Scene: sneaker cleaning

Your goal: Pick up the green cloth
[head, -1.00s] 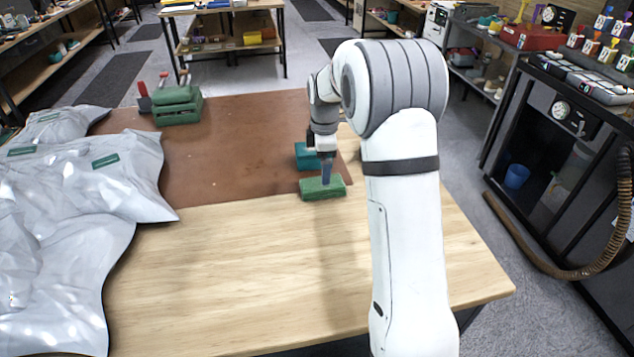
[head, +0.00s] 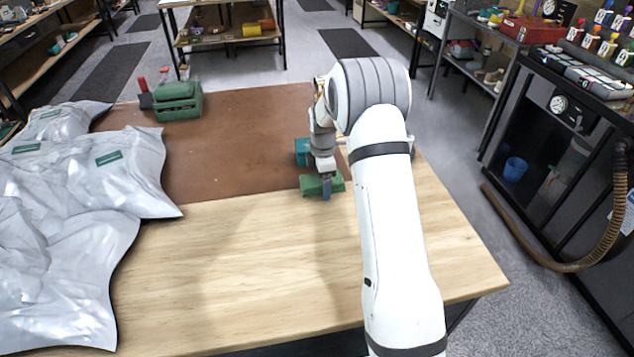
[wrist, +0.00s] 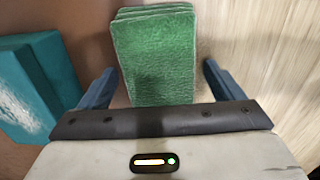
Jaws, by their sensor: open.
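The green cloth (head: 311,187) is a folded, layered pad lying at the front right edge of the brown mat, partly hidden by my gripper in the head view. In the wrist view the cloth (wrist: 155,55) lies ahead of the palm. My gripper (head: 326,192) is over the cloth, pointing down. In the wrist view my gripper (wrist: 160,88) is open, with one blue finger on each side of the cloth and a gap showing on both sides. I cannot tell how far the fingertips are above the table.
A teal block (head: 302,151) stands just behind the cloth; it also shows at left in the wrist view (wrist: 40,85). Silvery bags (head: 80,170) cover the table's left. A green vise-like tool (head: 178,100) stands at the back of the brown mat (head: 240,130). The front wood (head: 250,260) is clear.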

